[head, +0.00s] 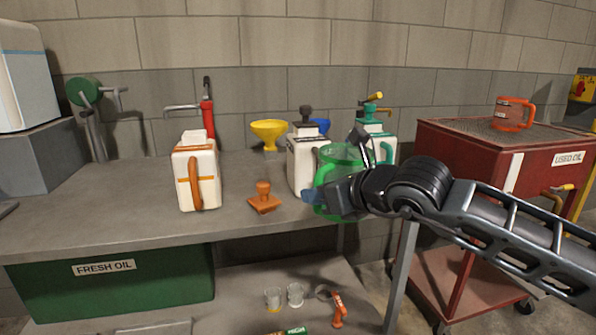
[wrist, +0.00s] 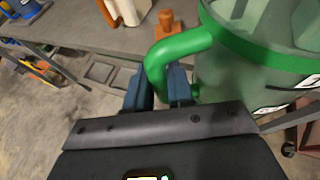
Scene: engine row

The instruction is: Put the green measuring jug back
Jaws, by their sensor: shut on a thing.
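The green measuring jug (head: 340,156) is see-through green with a brighter green rim and handle. In the head view it is at the right front end of the bench, partly hidden by my arm. My gripper (head: 322,197) is at its left lower side. In the wrist view my gripper (wrist: 160,88) has its blue fingers on either side of the handle of the green jug (wrist: 240,75), shut on it. The jug looks upright.
The grey bench (head: 110,212) holds a white can with an orange handle (head: 197,175), an orange stopper-like piece (head: 264,199), a black-topped white can (head: 304,165), a green-topped can (head: 376,130) and a yellow funnel (head: 269,133). A red cart (head: 470,165) carries an orange jug (head: 513,114).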

